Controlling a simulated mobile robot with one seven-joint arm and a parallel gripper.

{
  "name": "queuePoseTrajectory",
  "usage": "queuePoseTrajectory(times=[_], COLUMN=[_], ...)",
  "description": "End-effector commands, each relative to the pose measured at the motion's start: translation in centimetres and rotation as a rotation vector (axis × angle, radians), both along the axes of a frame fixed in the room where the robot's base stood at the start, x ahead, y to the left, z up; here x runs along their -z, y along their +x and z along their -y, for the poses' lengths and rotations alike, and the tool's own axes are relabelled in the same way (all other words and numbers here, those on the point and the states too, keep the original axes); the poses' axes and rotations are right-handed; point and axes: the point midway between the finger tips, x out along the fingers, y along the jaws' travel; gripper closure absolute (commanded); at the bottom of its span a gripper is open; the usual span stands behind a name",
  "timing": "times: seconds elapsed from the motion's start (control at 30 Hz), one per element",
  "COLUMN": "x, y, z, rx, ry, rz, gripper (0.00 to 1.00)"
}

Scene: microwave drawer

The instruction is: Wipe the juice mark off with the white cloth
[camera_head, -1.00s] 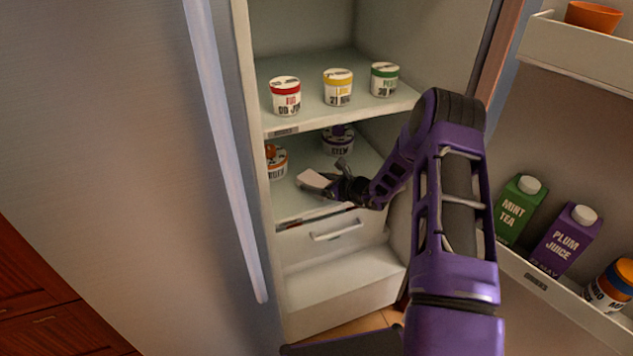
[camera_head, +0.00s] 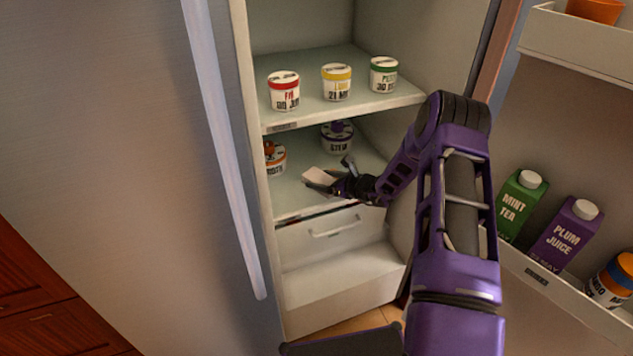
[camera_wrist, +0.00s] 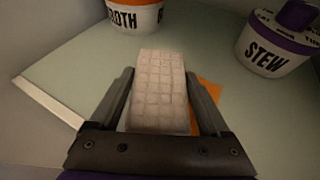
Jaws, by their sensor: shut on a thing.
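My gripper (camera_head: 328,182) is inside the fridge over the lower shelf (camera_head: 295,203), shut on the white cloth (camera_head: 318,174). In the wrist view the cloth (camera_wrist: 158,85) is a pale, quilted block between the two fingers (camera_wrist: 160,98). An orange patch (camera_wrist: 209,92), which looks like the juice mark, shows on the shelf just right of the cloth. The right finger and the cloth hide part of it. I cannot tell whether the cloth touches the shelf. The patch cannot be made out in the head view.
On the lower shelf, a broth tub (camera_wrist: 135,14) stands ahead and a stew tub (camera_wrist: 270,45) to the right. Several tubs stand on the upper shelf (camera_head: 352,100) above my arm. A drawer (camera_head: 335,228) lies below. Cartons stand in the open door (camera_head: 560,290) at right.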

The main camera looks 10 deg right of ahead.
Motion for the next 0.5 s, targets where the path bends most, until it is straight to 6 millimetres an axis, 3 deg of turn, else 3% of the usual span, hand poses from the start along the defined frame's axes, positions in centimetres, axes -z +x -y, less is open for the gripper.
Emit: queuePoseTrajectory(times=[0.5], x=[0.0], y=[0.5], z=[2.6], rx=[0.002], ry=[0.0], rz=[0.001], gripper=[0.6])
